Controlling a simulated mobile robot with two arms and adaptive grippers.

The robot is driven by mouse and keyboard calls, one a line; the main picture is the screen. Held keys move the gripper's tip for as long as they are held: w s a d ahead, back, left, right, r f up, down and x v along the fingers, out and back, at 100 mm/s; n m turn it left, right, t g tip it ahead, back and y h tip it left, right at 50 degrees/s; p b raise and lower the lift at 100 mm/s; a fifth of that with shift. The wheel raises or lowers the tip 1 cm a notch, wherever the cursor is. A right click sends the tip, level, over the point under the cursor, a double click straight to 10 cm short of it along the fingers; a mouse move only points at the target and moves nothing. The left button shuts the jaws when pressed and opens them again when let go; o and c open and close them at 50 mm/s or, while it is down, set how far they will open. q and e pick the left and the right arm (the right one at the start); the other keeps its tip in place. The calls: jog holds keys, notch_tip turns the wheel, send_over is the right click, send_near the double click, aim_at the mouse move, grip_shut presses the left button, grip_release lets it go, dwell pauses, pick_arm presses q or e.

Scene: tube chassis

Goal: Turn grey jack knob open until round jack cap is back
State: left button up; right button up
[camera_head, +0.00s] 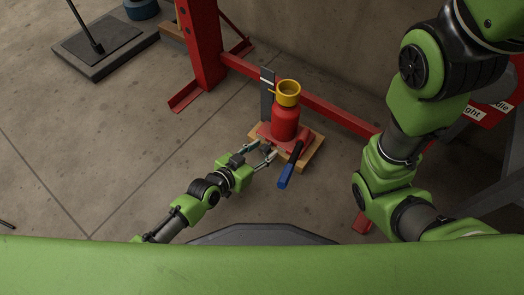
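A red bottle jack (284,124) stands upright on a wooden board (314,155). Its round yellow cap (288,88) sits at the top. A lever with a blue grip (286,176) slants down from the jack's front right. My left gripper (265,150) is low at the jack's front left, with its two fingers apart and pointing at the jack's base. A small grey part shows near the fingertips; I cannot tell whether it is the grey knob or whether the fingers touch it. My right arm fills the right side; its gripper is out of view.
A red steel frame (205,45) has an upright behind the jack and a low beam (335,108) running right past it. A dark flat base (105,48) with a pole stands at the upper left. The concrete floor left of the jack is clear.

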pick_arm(q)
jog(key=c, duration=1.1)
jog(key=shift+f+b, duration=0.1)
jog(key=shift+b, duration=0.3)
jog(key=shift+n+g+h+b, duration=0.3)
jog(key=shift+n+b, duration=0.05)
jog(key=shift+n, duration=0.15)
jog(key=o, duration=1.1)
jog(key=v, duration=1.2)
